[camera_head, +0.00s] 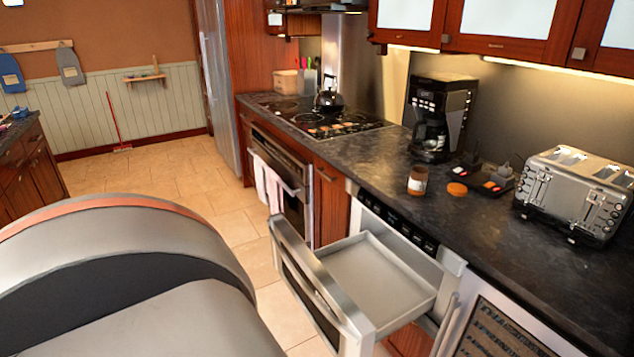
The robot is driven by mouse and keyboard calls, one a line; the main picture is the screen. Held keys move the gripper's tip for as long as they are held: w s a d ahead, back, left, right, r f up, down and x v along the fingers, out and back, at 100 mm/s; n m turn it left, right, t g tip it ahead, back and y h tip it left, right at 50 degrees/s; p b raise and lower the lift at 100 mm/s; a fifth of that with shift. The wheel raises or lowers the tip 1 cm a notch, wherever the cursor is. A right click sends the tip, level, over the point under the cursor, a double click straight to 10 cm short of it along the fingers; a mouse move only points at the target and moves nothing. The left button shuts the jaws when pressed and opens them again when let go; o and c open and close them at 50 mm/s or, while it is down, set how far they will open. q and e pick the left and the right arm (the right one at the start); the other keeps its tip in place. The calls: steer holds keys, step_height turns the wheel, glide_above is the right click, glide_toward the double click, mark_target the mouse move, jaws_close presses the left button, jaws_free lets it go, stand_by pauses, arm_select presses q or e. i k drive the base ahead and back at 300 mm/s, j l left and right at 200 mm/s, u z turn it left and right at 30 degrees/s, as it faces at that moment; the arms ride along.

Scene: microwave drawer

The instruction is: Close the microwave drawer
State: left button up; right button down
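The microwave drawer (378,278) is pulled out from the counter front, low at the centre right. Its steel front panel with a dark window (309,292) faces left, and its pale inner tray looks empty. The microwave's control panel (398,222) is above the opening, under the counter edge. Neither gripper shows in the head view, so I cannot see either one near the drawer. A large grey rounded part of my own body fills the lower left.
The dark counter (390,170) holds a jar (418,181), a coffee maker (441,116) and a toaster (575,193). An oven (281,190) with hanging towels is beyond the drawer. Tiled floor (165,175) is clear to the left of the cabinets. A wine cooler (495,330) is nearer, right of the drawer.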

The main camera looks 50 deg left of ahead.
mark_target(355, 291)
steer(key=u, duration=1.8)
steer(key=i+l+z, duration=0.15)
steer(key=i+l, duration=0.25)
steer(key=i, duration=0.15)
